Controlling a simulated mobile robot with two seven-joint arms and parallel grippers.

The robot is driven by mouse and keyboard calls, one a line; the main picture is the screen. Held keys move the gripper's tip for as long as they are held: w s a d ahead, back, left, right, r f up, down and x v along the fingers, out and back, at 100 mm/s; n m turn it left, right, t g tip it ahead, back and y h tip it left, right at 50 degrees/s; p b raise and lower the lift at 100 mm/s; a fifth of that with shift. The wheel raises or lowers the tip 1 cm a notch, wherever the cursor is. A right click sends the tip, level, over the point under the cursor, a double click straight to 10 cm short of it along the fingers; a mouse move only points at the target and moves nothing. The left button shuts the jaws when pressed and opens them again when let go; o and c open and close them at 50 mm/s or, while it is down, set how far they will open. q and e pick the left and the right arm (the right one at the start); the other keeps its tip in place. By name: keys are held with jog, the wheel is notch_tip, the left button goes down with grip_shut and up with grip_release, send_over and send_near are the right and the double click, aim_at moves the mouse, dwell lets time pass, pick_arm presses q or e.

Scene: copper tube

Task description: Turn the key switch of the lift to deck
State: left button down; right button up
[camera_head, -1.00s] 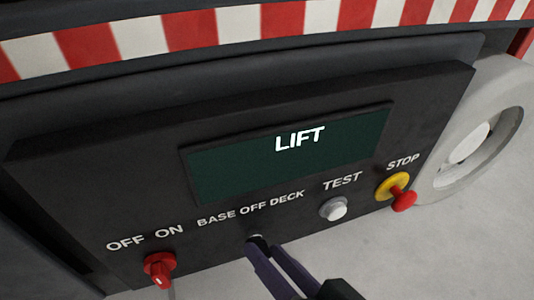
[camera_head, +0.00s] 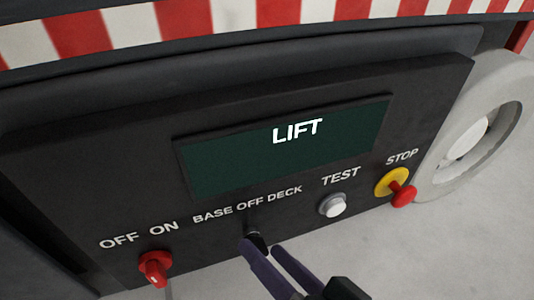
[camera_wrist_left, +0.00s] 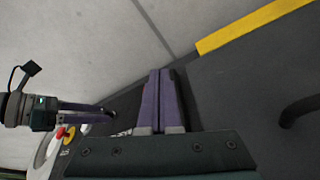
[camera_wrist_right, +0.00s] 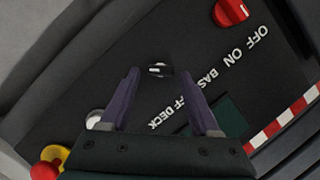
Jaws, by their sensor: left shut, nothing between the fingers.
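The key switch (camera_head: 254,240) is a small black knob on the lift's dark panel, below the words BASE OFF DECK. In the right wrist view the knob (camera_wrist_right: 159,70) has a short light mark; I cannot tell which word it points to. My right gripper (camera_head: 262,246) is at the switch, its purple fingers open. In its wrist view the fingers (camera_wrist_right: 158,73) stand on either side of the knob, with gaps visible. My left gripper (camera_wrist_left: 160,72) shows only in its wrist view, shut and empty, away from the switch.
The panel has a red OFF/ON knob (camera_head: 154,268), a white TEST button (camera_head: 333,205) and a red STOP button (camera_head: 403,195) on a yellow base. A green LIFT display (camera_head: 235,160) sits above. A grey ring (camera_head: 430,180) stands at right. A yellow bar (camera_wrist_left: 255,26) lies in the left wrist view.

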jog(key=shift+o, duration=0.5)
jog(key=shift+s+d+r+p, duration=0.2)
jog(key=shift+s+r+p, duration=0.05)
jog(key=shift+p, duration=0.15)
jog(key=p+v, duration=0.4)
jog(key=v, duration=0.5)
jog(key=shift+f, duration=0.2)
jog(key=shift+s, duration=0.15)
